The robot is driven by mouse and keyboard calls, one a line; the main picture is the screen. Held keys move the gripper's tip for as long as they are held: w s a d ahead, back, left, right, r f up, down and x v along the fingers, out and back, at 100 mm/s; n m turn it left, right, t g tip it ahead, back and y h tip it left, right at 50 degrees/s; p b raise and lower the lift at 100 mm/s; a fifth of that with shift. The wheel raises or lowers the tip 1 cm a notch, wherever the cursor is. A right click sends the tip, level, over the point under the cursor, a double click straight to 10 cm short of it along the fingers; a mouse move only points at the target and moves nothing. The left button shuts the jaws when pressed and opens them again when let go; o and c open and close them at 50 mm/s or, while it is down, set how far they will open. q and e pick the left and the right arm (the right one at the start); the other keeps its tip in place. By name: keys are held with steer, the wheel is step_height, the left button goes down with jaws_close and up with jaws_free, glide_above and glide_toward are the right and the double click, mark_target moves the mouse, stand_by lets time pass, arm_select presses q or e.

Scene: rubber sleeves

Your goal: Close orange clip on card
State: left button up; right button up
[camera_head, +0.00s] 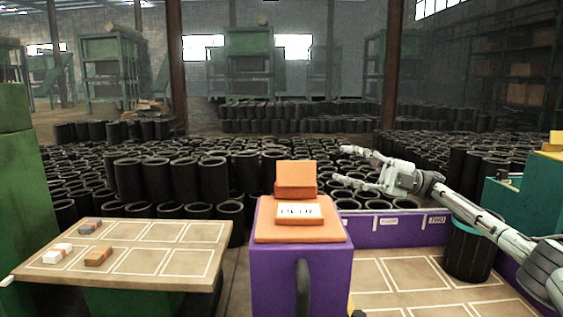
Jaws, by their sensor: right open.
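The orange clip (296,178) stands on top of a purple block. Its upper orange part is raised and tilted back above an orange base plate. The white card (300,211) with dark lettering lies on the front of that base. My right gripper (352,168) is to the right of the clip and apart from it, with its fingers pointing left. Its two fingers are spread and nothing is between them. My left gripper is not in view.
The purple block (300,280) has a dark handle in front. A table (190,235) at left has marked cells and small blocks. A purple-walled tray (410,285) at right holds a black sleeve (469,252). Many black sleeves stand behind.

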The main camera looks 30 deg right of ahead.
mark_target(294, 167)
steer(key=w+a, duration=0.1)
steer(key=a, duration=0.2)
steer(key=w+a+p, duration=0.1)
steer(key=a, duration=0.3)
steer(key=w+a+p, duration=0.1)
steer(key=w+a, duration=0.1)
steer(key=a, duration=0.2)
steer(key=shift+r, duration=0.1)
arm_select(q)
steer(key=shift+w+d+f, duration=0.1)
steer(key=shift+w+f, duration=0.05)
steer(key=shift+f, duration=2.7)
arm_select(e)
steer(key=shift+w+a+r, duration=0.1)
steer(key=shift+w+a, duration=0.1)
steer(key=shift+a, duration=0.35)
steer(key=shift+c, duration=0.6)
jaws_close()
